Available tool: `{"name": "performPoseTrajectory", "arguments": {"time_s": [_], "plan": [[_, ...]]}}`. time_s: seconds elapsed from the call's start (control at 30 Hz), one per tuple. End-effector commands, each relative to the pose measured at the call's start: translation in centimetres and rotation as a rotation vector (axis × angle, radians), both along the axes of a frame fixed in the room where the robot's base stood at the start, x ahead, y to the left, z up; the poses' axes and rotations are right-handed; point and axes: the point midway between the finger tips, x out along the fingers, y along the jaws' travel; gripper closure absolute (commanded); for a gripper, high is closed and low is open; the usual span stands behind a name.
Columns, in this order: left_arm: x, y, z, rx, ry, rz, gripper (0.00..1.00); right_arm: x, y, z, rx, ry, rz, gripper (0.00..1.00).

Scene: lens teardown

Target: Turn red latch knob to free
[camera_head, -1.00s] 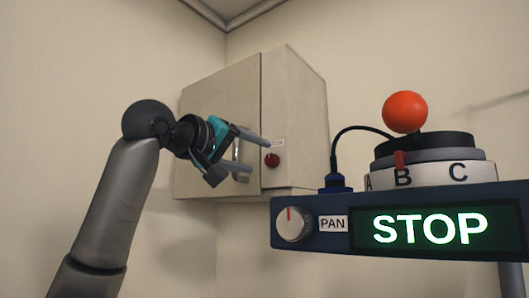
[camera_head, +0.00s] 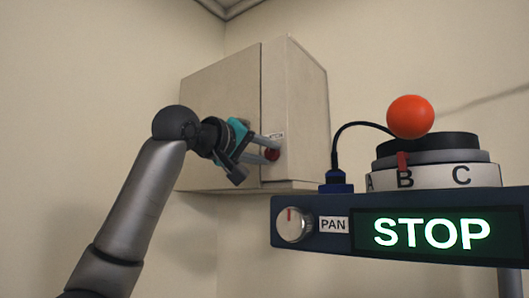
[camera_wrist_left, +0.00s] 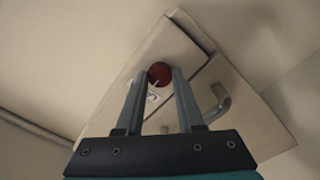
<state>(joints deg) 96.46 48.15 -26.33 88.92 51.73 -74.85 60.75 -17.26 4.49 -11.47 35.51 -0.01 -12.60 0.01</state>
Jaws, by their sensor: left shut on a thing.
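The red latch knob (camera_head: 271,154) is on the narrow right-hand panel of the beige wall cabinet (camera_head: 222,110). A small label sits just above it. My left gripper (camera_head: 276,148) has come up to the knob from the left, its two fingers on either side of it. In the left wrist view the red knob (camera_wrist_left: 159,74) shows between the two fingertips (camera_wrist_left: 160,74), and the jaws are shut on it. A pale mark shows near the knob's edge. My right gripper is in neither view.
The cabinet's grey door handle (camera_wrist_left: 218,102) is beside the fingers in the left wrist view. At right in the head view stands a blue console (camera_head: 400,232) reading STOP, with a PAN knob (camera_head: 293,225), a lettered dial (camera_head: 430,175) and an orange ball (camera_head: 410,117).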

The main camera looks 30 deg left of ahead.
Motion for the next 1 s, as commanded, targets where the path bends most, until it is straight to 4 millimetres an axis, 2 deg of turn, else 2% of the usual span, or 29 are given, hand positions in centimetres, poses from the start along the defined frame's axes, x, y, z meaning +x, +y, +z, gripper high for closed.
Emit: {"name": "performPoseTrajectory", "arguments": {"time_s": [0.03,0.27,0.67,1.0], "plan": [[-0.02,0.02,0.01,0.000,0.000,0.000,0.76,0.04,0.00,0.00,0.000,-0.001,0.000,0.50],[-0.04,0.03,0.01,0.000,-0.001,0.001,1.00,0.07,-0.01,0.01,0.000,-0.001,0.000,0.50],[-0.03,0.01,0.01,-0.023,0.002,0.000,1.00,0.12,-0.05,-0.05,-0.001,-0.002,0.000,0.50],[0.04,-0.10,-0.04,-0.211,0.017,-0.003,1.00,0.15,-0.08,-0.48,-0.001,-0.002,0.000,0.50]]}}
